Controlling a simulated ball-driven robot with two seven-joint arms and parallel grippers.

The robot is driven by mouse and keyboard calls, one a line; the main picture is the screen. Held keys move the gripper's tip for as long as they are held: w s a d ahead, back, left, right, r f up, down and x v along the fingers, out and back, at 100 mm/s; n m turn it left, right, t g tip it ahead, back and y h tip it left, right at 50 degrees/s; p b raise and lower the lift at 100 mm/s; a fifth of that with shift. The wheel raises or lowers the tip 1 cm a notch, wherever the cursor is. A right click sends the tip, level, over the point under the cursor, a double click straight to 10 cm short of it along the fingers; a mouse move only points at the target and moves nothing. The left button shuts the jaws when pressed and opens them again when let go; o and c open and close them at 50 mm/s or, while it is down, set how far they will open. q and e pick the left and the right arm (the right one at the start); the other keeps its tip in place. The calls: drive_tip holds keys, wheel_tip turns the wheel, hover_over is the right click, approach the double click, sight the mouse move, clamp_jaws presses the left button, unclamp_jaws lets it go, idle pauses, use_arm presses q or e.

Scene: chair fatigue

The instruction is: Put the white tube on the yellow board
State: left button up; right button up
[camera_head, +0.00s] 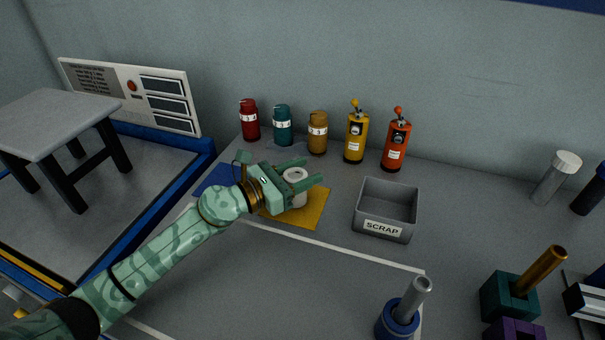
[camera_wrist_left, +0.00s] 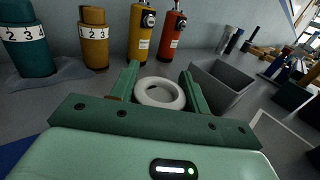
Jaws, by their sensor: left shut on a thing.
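My left gripper (camera_head: 303,176) is shut on the white tube (camera_head: 297,190), a short, thick upright cylinder with a ring-shaped top. The tube also shows between the fingers in the left wrist view (camera_wrist_left: 160,93). In the head view the tube stands over the yellow board (camera_head: 313,214), a flat sheet on the bench; I cannot tell whether its bottom touches it. The gripper covers part of the board. My right gripper is not in view.
A blue board (camera_head: 213,181) lies left of the yellow one. A grey SCRAP bin (camera_head: 385,228) stands to the right. Red (camera_head: 250,121), teal (camera_head: 283,126) and brown (camera_head: 317,134) canisters and yellow (camera_head: 356,136) and orange (camera_head: 396,144) bottles stand behind.

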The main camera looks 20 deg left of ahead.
use_arm(q)
drive_tip(key=shift+f, duration=0.2)
drive_tip(key=o, duration=1)
drive_tip(key=shift+r, duration=0.1)
drive_tip(key=shift+s+a+r, duration=0.1)
drive_tip(key=v, duration=1.1)
drive_tip(key=shift+s+a+b, duration=0.15)
drive_tip(key=shift+s+b, duration=0.15)
drive_tip(key=shift+s, duration=0.05)
